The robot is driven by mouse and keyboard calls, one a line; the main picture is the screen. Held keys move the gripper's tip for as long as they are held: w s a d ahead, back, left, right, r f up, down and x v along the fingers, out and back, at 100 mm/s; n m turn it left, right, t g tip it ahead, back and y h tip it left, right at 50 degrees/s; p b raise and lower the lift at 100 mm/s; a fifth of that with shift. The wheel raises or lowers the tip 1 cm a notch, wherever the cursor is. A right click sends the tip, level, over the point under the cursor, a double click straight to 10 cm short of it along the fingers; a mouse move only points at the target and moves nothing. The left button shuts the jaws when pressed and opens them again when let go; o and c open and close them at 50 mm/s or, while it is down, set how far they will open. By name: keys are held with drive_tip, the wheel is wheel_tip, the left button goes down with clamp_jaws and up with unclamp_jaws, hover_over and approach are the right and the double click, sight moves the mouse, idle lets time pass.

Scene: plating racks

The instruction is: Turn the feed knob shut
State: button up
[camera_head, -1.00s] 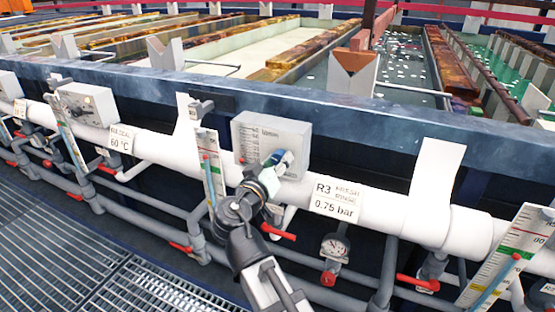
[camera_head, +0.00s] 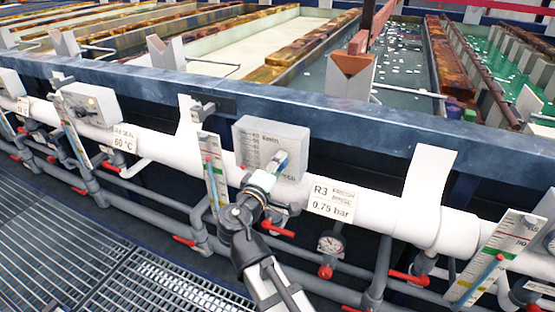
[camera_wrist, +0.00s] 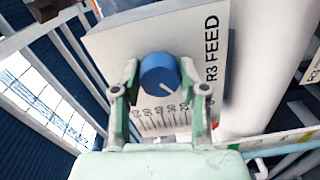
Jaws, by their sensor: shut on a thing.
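The feed knob (camera_wrist: 158,76) is round and blue, on a grey control box (camera_wrist: 105,42) marked "R3 FEED". In the wrist view, its white pointer line slants to the lower right, and a printed scale lies below it. My gripper (camera_wrist: 160,82) has one finger on each side of the knob and is shut on it. In the head view, my gripper (camera_head: 270,177) reaches the front of the box (camera_head: 285,133). There the knob is mostly hidden and its details are too small to read.
A thick white pipe (camera_head: 385,212) runs behind and beside the box, with a label "R3 0.75 bar" (camera_head: 332,198). A slanted gauge plate (camera_head: 212,165) stands just left of the box. Open tanks lie behind.

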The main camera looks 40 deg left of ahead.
drive_tip(key=shift+r+n+p, duration=0.15)
drive_tip(key=shift+n+p, duration=0.5)
drive_tip(key=shift+n, duration=0.45)
drive_tip(key=o, duration=1.1)
drive_tip(key=shift+w, duration=0.1)
drive_tip(key=shift+o, duration=0.2)
drive_tip(key=v, duration=1.2)
